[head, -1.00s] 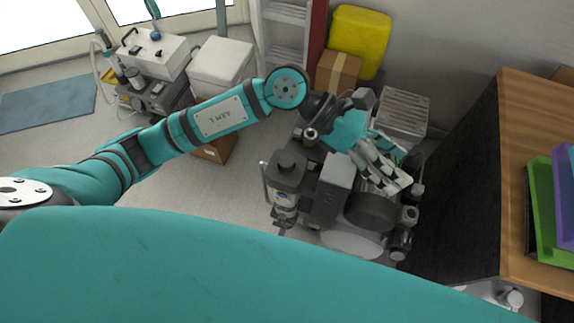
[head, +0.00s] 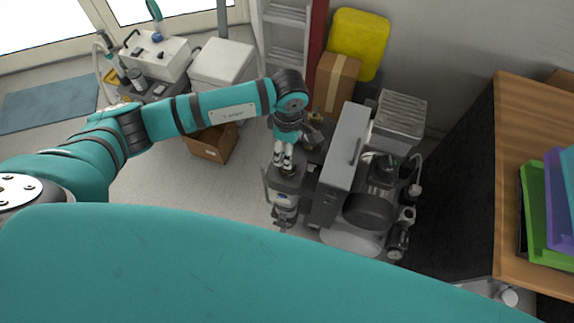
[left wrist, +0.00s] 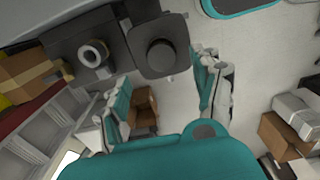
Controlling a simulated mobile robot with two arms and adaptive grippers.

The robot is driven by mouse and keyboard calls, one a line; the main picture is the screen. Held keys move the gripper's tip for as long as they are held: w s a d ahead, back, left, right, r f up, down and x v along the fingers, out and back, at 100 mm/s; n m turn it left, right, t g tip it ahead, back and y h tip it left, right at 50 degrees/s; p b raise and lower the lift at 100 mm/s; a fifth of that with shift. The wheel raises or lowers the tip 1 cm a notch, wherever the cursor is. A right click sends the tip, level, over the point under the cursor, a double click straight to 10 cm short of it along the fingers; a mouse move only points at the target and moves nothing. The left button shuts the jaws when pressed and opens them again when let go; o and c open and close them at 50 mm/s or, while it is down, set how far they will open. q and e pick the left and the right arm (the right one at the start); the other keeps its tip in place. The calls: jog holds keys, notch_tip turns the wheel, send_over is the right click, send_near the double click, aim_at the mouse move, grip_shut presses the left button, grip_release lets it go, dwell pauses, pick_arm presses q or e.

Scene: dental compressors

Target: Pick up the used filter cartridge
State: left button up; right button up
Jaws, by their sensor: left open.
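My left gripper (head: 283,162) is open and empty, pointing down over the dark square-topped filter housing (head: 287,182) at the compressor's left side. In the left wrist view its fingers (left wrist: 162,72) are spread, with the housing's round black cap (left wrist: 163,56) beyond the tips. A short hollow cylinder with a pale ring top (left wrist: 93,53) stands beside the housing; it may be the used filter cartridge, but I cannot tell for sure. The gap between fingers and cap is unclear. My right gripper is not in view.
The compressor's grey upright panel (head: 345,150) and black motor (head: 370,208) stand right of the gripper. Cardboard boxes (head: 336,82) (head: 212,143) and a yellow container (head: 358,42) are behind. A wooden table (head: 520,110) is at right.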

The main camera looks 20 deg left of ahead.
pick_arm(q)
notch_tip(320, 180, down, 2)
jog(key=shift+f, duration=0.25)
jog(key=shift+f+p, duration=0.3)
jog(key=shift+p, duration=0.15)
notch_tip(320, 180, down, 4)
jog(key=shift+s+a+r+p, duration=0.1)
jog(key=shift+a+r+p, duration=0.1)
jog(key=shift+p, duration=0.5)
jog(key=shift+f, duration=0.45)
jog(key=c, duration=1.3)
